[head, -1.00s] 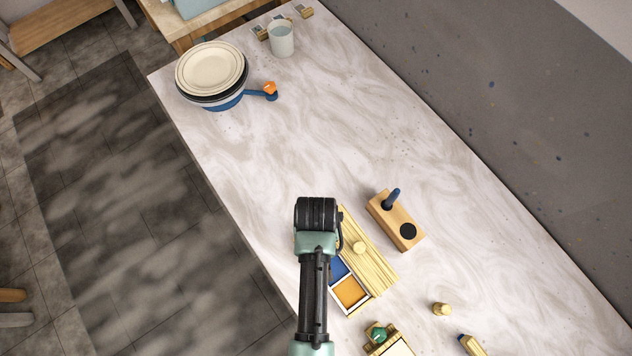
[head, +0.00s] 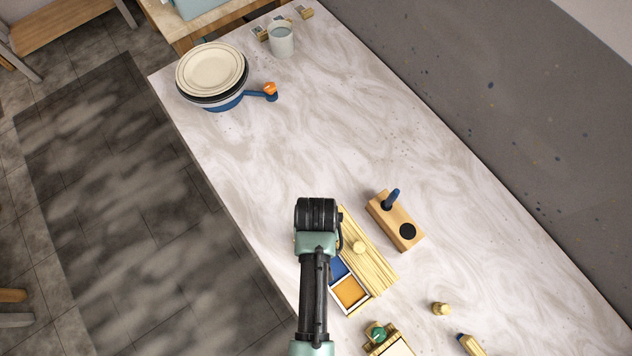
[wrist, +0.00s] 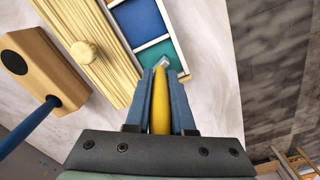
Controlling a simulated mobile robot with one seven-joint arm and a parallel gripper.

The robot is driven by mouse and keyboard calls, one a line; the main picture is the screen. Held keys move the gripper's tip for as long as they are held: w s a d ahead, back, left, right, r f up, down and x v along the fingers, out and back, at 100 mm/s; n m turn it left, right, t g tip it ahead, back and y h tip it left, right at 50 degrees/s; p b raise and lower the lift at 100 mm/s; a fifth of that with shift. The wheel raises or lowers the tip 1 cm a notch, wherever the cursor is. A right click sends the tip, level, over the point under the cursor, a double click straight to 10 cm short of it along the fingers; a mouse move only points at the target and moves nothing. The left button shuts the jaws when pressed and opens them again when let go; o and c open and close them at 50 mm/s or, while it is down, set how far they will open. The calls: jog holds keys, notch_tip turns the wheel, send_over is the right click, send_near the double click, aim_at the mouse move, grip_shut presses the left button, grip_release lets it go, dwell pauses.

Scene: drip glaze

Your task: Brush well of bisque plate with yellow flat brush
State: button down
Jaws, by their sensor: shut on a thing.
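The cream bisque plate (head: 211,70) lies on top of a dark and blue round stand (head: 226,103) at the far left of the table in the head view. In the wrist view my gripper (wrist: 161,92) is shut on the yellow flat brush (wrist: 160,108). The brush points away from my gripper, its tip at the teal compartment (wrist: 158,55) of the glaze box. I cannot tell whether the tip touches the glaze. In the head view my arm hides my gripper and the brush. The plate is far from my gripper and out of the wrist view.
The glaze box also has blue (wrist: 140,22) and orange (head: 350,291) compartments and a knobbed wooden lid (head: 366,262) slid aside. A wooden holder (head: 384,214) with a blue-handled brush stands beside it. A cup (head: 281,42) stands at the back. The table between box and plate is clear.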

jog(key=shift+r+p, duration=3.45)
jog(key=shift+p, duration=0.25)
